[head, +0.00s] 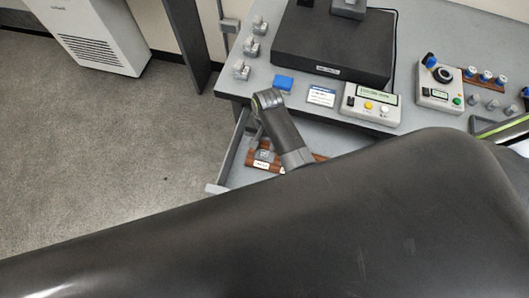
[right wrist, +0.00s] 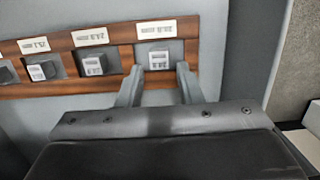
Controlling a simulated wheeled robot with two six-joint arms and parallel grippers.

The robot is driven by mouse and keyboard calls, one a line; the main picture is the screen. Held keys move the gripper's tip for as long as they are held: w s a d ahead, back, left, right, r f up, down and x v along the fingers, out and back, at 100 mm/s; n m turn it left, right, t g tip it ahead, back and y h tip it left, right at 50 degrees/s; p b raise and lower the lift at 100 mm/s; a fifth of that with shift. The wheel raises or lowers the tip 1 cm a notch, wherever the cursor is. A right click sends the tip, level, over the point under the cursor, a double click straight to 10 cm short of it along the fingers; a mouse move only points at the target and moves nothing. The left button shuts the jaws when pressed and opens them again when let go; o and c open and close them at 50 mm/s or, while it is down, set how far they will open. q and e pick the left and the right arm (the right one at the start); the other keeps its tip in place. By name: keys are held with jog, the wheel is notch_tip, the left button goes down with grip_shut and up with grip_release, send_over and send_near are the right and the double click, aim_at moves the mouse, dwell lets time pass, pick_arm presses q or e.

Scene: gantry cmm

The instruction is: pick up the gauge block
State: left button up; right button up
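A wooden rack (right wrist: 122,56) holds several small grey gauge blocks in separate slots with white number labels. It lies in the open drawer, where its left end (head: 249,158) shows in the head view. My right gripper (right wrist: 160,70) points at the end slot; its two fingers stand on either side of the gauge block (right wrist: 159,60) there, with a gap on each side. Which block is meant by the task cannot be told. My left gripper is not in view.
The drawer (head: 236,147) is open under the grey bench (head: 239,84). My dark arm hides much of the lower head view. The floor at left is clear.

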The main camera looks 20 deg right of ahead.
aim_at(265, 152)
jog(key=shift+s+f, duration=0.2)
jog(key=shift+f, duration=2)
jog(key=shift+c, duration=0.3)
grip_shut()
